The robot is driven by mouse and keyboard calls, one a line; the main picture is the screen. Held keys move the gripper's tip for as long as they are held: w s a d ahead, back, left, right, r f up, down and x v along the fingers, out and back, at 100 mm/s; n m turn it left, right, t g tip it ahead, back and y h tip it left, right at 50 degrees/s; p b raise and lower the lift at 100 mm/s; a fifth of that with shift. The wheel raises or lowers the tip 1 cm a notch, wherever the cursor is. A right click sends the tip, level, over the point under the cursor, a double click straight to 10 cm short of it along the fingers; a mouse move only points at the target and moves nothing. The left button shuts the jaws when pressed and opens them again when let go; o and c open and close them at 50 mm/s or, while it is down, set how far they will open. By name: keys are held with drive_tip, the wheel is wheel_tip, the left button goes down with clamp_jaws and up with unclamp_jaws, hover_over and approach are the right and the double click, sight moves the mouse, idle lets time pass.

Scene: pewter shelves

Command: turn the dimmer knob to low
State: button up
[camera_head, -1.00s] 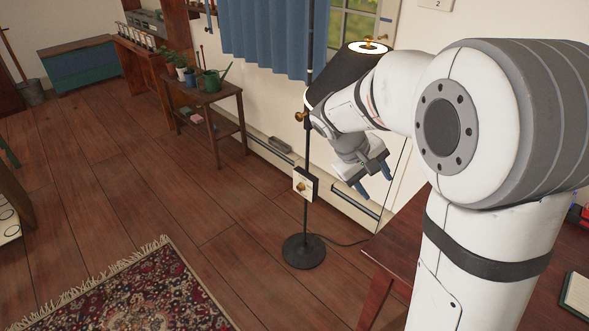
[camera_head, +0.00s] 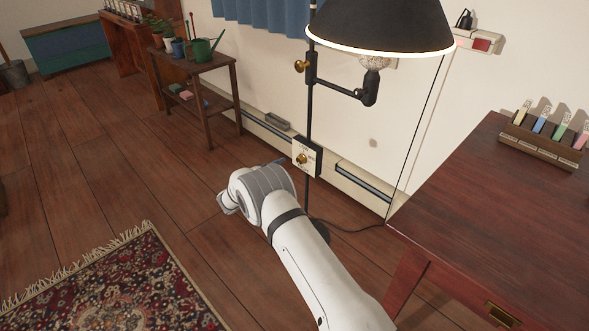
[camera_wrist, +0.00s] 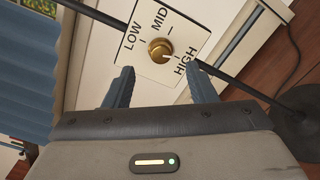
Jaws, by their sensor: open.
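The brass dimmer knob (camera_wrist: 159,50) sits on a white plate (camera_wrist: 133,62) lettered LOW, MID and HIGH. A pale mark on the knob points towards HIGH. In the head view, the knob (camera_head: 301,159) and plate (camera_head: 305,148) are on the floor lamp's black pole (camera_head: 309,110). The lamp's shade (camera_head: 385,25) has a bright rim. My gripper (camera_wrist: 161,76) is open and empty, its two blue fingers apart, facing the plate. In the wrist picture the knob appears between and beyond the fingertips. In the head view my arm hides most of the gripper.
A red-brown desk (camera_head: 490,210) with a rack of coloured tubes (camera_head: 545,140) stands at right. A plant stand (camera_head: 200,75) is at the back left, and a patterned rug (camera_head: 110,285) lies at the front left. The wall and baseboard are behind the lamp.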

sight(298, 161)
drive_tip(key=x, duration=0.2)
drive_tip(key=b+x, duration=0.1)
drive_tip(key=x, duration=0.2)
drive_tip(key=b+x, duration=0.1)
drive_tip(key=x, duration=0.1)
drive_tip(key=shift+w+f, duration=0.3)
drive_tip(key=shift+w, duration=0.1)
drive_tip(key=shift+c, duration=0.4)
drive_tip(key=shift+a, duration=0.15)
drive_tip(key=c, duration=0.9)
